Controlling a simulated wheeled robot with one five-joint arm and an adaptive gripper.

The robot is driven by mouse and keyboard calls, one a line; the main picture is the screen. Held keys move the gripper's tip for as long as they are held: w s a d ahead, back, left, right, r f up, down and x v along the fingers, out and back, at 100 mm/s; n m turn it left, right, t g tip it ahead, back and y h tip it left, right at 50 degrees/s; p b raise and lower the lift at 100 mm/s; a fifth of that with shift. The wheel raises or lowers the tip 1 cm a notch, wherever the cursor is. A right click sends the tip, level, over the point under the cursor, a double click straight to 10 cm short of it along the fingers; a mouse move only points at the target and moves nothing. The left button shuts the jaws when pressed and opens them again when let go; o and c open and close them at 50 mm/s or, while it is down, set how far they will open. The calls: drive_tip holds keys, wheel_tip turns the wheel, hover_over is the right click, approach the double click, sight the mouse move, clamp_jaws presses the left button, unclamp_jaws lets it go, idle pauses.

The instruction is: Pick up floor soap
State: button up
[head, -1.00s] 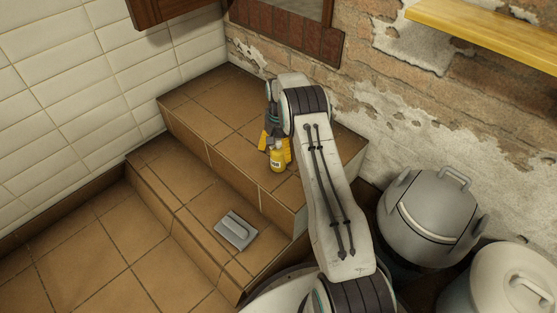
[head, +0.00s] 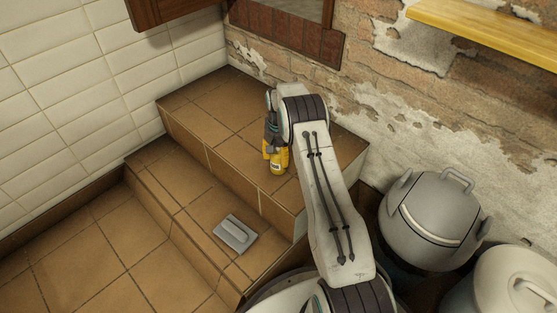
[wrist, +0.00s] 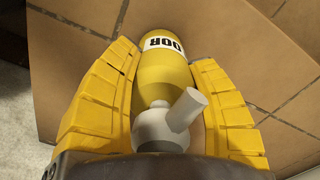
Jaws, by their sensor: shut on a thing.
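The floor soap is a yellow bottle (head: 277,167) with a white label and a pale grey pump top. It is at the upper tiled step in the head view. In the wrist view the bottle (wrist: 168,75) lies between the two yellow fingers, its label partly readable. My gripper (head: 275,156) points down and is shut on the bottle, with a finger on either side of it in the wrist view (wrist: 165,95). I cannot tell whether the bottle's base still touches the step.
A grey trowel-like tool (head: 235,234) lies on the lower step. A large grey lidded pot (head: 440,222) and a pale lidded container (head: 518,285) stand at the right. A wooden shelf (head: 490,32) is on the brick wall. The upper step's left part is clear.

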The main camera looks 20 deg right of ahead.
drive_tip(key=c, duration=0.5)
drive_tip(key=shift+o, duration=0.2)
drive_tip(key=shift+r, duration=0.1)
